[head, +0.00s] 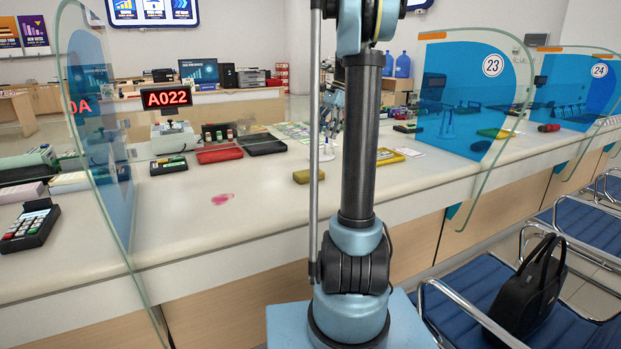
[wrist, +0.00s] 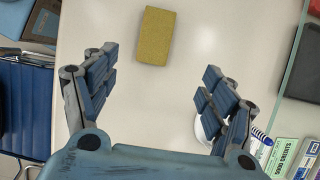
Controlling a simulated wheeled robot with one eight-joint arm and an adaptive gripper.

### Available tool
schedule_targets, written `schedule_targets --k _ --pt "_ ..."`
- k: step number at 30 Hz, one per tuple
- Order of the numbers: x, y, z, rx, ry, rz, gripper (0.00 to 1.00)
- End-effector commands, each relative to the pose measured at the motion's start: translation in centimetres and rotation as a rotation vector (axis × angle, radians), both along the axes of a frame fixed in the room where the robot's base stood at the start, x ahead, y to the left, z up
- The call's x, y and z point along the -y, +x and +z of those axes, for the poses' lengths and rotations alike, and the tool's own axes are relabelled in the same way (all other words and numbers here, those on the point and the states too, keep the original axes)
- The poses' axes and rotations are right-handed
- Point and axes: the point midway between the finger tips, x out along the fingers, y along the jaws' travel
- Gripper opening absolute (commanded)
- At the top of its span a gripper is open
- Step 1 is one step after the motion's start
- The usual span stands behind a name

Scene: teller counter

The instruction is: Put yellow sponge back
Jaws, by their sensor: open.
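The yellow sponge (head: 303,176) lies flat on the pale counter (head: 255,225), left of my arm in the head view. In the wrist view the sponge (wrist: 156,36) is at the top, a plain block beyond my fingertips. My gripper (wrist: 158,66) is open and empty, with its two fingers apart on either side of bare counter. The sponge is apart from both fingers. In the head view my arm's column hides part of the counter and most of my gripper.
A pink smear (head: 222,199) marks the counter left of the sponge. A red tray (head: 219,155), a black tray (head: 265,146) and a yellow tray (head: 388,157) stand behind. Glass screens (head: 100,150) rise at the sides. A white round base (wrist: 205,130) sits by my right finger.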

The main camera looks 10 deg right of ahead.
Motion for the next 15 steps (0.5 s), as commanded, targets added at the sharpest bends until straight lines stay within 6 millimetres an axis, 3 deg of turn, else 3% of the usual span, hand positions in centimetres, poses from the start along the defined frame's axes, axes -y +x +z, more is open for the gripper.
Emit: schedule_targets --k 15 --pt "-4.3 -1.1 -8.3 0.001 0.000 0.016 0.77"
